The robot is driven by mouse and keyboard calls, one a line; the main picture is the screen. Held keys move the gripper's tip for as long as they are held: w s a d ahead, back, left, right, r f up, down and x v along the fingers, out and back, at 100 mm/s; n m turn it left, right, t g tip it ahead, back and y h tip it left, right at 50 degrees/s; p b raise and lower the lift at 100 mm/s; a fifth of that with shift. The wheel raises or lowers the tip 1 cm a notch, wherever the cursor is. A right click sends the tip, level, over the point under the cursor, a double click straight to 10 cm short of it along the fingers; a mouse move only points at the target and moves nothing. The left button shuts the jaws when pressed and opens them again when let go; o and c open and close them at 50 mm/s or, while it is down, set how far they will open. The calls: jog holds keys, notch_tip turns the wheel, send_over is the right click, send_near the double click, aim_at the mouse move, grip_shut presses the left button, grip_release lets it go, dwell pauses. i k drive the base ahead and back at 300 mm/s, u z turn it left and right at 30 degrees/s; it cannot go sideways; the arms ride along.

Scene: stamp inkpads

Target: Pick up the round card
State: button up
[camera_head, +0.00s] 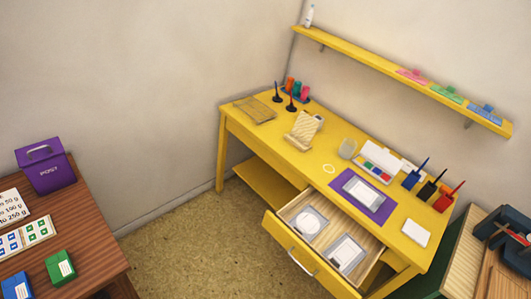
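A white round card (308,223) lies in the open drawer (276,228) of the yellow desk (268,142), at the drawer's left side. It seems to lie on or in a grey square tray or pad. A second grey tray with a pale rectangular card (346,252) is to its right in the same drawer. My gripper is not in view.
A yellow shelf (370,62) hangs above. A brown table (88,229) stands left, dark equipment (505,240) at right. The floor (190,250) between is clear.

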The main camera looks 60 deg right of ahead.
aim_at(309, 221)
jog(key=u, duration=0.3)
jog(key=k, duration=1.25)
jog(key=z, duration=1.15)
jog(key=i, duration=1.65)
jog(key=u, duration=0.05)
